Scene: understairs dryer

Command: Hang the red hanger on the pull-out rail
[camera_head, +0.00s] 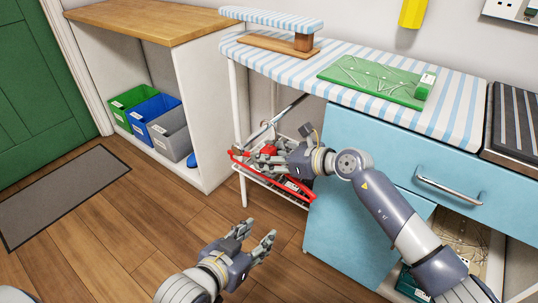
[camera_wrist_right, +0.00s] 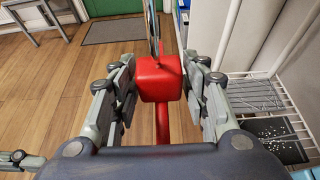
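The red hanger (camera_wrist_right: 160,80) is between the fingers of my right gripper (camera_wrist_right: 162,92) in the right wrist view; its red block touches or nearly touches both finger pads. A thin metal piece rises beyond the block, and a red bar shows below it. In the head view, my right gripper (camera_head: 268,160) is below the striped board, with red parts of the hanger (camera_head: 238,154) around its fingers. The metal pull-out rail (camera_head: 283,114) slants out under the board just above it. Whether the hook touches the rail is unclear. My left gripper (camera_head: 258,243) is open and empty above the floor.
A white wire rack (camera_head: 270,183) stands beneath the striped board (camera_head: 455,105), close to my right gripper; it also shows in the right wrist view (camera_wrist_right: 262,95). A blue drawer unit (camera_head: 350,135) is right of it. Green, blue and grey bins (camera_head: 170,137) stand left.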

